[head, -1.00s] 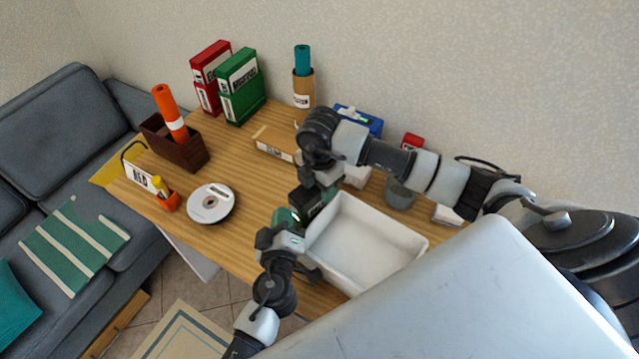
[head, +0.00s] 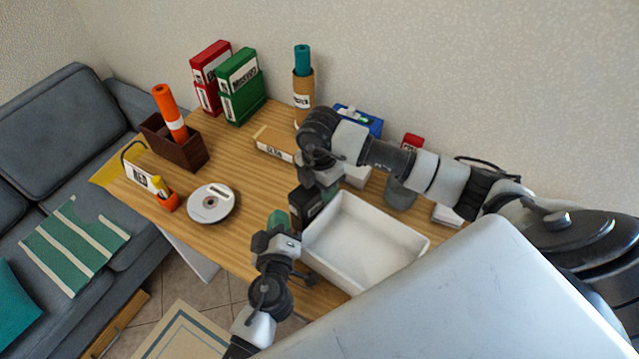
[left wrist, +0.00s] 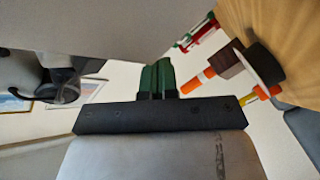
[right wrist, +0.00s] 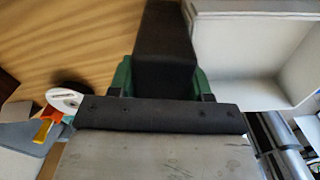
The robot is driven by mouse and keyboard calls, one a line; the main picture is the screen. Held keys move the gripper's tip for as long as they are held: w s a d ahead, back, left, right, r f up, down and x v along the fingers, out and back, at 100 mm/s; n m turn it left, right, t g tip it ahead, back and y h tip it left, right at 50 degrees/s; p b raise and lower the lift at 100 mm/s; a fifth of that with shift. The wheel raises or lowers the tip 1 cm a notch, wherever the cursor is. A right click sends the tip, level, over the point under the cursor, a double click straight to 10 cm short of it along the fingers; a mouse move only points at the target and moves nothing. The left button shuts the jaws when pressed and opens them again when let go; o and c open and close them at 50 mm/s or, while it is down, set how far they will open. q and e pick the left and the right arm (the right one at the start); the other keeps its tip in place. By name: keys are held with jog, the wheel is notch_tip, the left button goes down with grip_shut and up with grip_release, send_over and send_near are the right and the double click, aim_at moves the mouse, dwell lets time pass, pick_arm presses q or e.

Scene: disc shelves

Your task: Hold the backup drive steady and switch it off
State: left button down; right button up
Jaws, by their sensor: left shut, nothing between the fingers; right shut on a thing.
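The backup drive, a black box (head: 303,205), stands on the wooden table just left of the white tray. My right gripper (head: 318,180) reaches down from above and is shut on it; in the right wrist view the dark box (right wrist: 165,55) sits between the green fingers. My left gripper (head: 281,222) is shut and empty, low in front of the drive and apart from it or nearly so. In the left wrist view its green fingers (left wrist: 157,78) are together with nothing between them. The drive's switch cannot be made out.
A white tray (head: 415,244) stands right beside the drive. A disc spindle (head: 211,203) and an orange pen cup (head: 168,201) are to the left. Behind are a box (head: 274,143), binders (head: 241,88) and a grey cup (head: 400,193). The table between disc and drive is clear.

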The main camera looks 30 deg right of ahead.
pick_arm(q)
jog(key=shift+a, duration=0.1)
jog(key=a, duration=0.2)
jog(key=s+a, duration=0.1)
jog(key=a, duration=0.2)
jog(key=shift+s+a, duration=0.25)
jog(key=shift+a, duration=0.05)
pick_arm(e)
jog(key=o, duration=1.2)
jog(key=shift+r, duration=0.15)
notch_tip(320, 180, up, 12)
jog(key=shift+f, duration=0.2)
jog(key=shift+r, duration=0.1)
